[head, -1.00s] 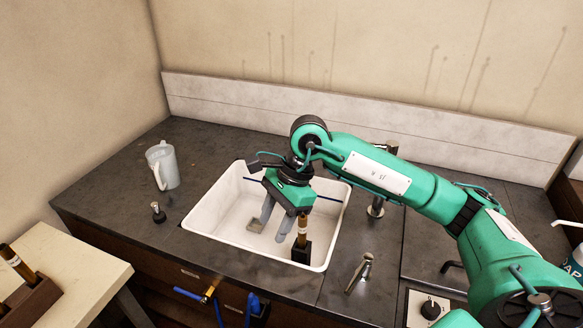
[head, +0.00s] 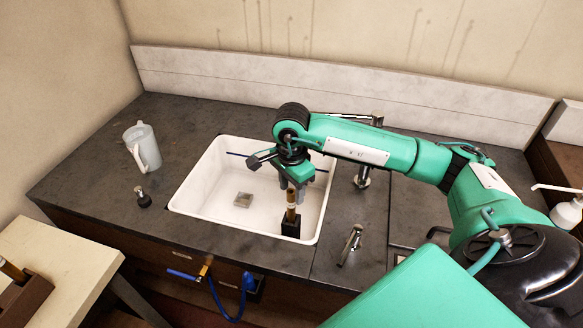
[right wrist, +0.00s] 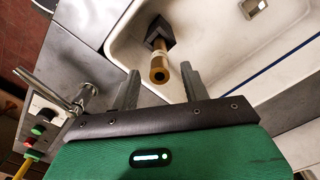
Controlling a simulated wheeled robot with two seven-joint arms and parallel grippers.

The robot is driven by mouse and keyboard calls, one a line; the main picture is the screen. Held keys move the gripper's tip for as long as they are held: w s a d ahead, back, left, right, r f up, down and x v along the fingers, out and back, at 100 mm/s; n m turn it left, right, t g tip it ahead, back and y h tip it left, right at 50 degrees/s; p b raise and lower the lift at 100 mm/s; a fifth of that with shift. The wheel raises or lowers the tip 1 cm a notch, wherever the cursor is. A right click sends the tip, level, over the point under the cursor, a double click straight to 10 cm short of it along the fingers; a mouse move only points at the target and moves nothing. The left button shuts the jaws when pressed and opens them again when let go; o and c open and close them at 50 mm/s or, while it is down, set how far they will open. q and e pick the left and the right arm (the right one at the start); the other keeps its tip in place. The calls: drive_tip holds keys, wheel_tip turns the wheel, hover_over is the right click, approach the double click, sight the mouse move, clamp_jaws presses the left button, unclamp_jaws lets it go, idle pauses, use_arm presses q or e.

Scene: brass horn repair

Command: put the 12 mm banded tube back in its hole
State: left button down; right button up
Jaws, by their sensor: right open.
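A brass tube with a pale band (head: 291,204) stands upright in a small black block (head: 291,226) inside the white sink, near its front right corner. In the right wrist view the tube's open end (right wrist: 160,74) faces the camera, and the black block (right wrist: 160,32) shows beyond it. My right gripper (head: 292,187) is open above the tube, pointing down. In the wrist view its two fingers (right wrist: 159,80) lie on either side of the tube, with gaps showing on both sides. My left gripper is not in view.
The white sink (head: 205,192) has raised walls around the block. A tap (head: 363,178) and a metal lever (head: 350,243) stand right of it. A clear jug (head: 142,148) stands left. A wooden block (head: 25,299) with a banded tube sits on a cream table (head: 60,250).

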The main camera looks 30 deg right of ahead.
sight(292, 198)
drive_tip(key=shift+f+p, duration=0.35)
drive_tip(key=shift+f, duration=1.6)
drive_tip(key=shift+c, duration=0.5)
clamp_jaws()
wheel_tip(292, 198, up, 10)
drive_tip(key=p, duration=0.4)
